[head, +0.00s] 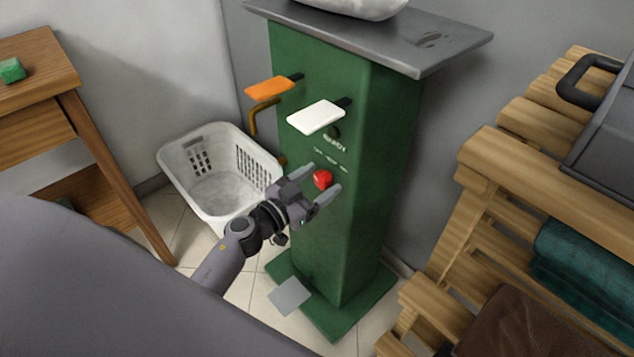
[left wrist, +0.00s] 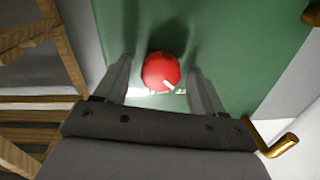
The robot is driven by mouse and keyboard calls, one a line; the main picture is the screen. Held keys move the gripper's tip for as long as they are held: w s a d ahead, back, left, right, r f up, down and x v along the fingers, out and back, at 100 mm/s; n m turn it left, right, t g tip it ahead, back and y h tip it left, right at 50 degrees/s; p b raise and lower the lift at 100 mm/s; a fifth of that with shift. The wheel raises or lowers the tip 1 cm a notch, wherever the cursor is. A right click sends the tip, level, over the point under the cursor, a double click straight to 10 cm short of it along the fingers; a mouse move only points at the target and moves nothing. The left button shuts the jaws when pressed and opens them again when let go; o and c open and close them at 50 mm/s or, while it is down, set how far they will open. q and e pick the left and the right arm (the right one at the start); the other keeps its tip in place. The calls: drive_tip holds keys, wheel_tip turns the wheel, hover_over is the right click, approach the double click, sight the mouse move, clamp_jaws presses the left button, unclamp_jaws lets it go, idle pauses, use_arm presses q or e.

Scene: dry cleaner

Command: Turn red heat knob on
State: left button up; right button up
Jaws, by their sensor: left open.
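The red heat knob (head: 322,179) is on the front face of the green machine column (head: 385,190). In the left wrist view the red knob (left wrist: 161,72) has a short white mark on its lower right. My left gripper (head: 321,182) is open, with its fingers on either side of the knob. In the left wrist view the left gripper (left wrist: 160,80) shows gaps between each finger and the knob. Whether a fingertip touches the green face cannot be told. My right gripper is not in view.
Above the knob, an orange paddle (head: 269,87) and a white paddle (head: 316,116) stick out, with a brass hook (head: 256,117) nearby. A white laundry basket (head: 215,208) stands left of the column. A wooden shelf rack (head: 500,170) stands right and a wooden table (head: 38,90) left.

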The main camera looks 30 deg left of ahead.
use_arm(q)
drive_tip(key=c, duration=1.1)
drive_tip(key=shift+o, duration=0.2)
drive_tip(key=shift+m, duration=0.3)
drive_tip(key=m, duration=0.4)
drive_tip(key=shift+f, duration=0.1)
drive_tip(key=m+b, duration=0.1)
drive_tip(key=m, duration=0.5)
drive_tip(key=shift+f+b, duration=0.1)
drive_tip(key=shift+b, duration=0.25)
drive_tip(key=m+b, duration=0.1)
drive_tip(key=m, duration=0.2)
drive_tip(key=shift+m+h, duration=0.4)
drive_tip(key=shift+f+m+b, duration=0.1)
drive_tip(key=shift+m+b, duration=0.35)
drive_tip(key=shift+m, duration=1.55)
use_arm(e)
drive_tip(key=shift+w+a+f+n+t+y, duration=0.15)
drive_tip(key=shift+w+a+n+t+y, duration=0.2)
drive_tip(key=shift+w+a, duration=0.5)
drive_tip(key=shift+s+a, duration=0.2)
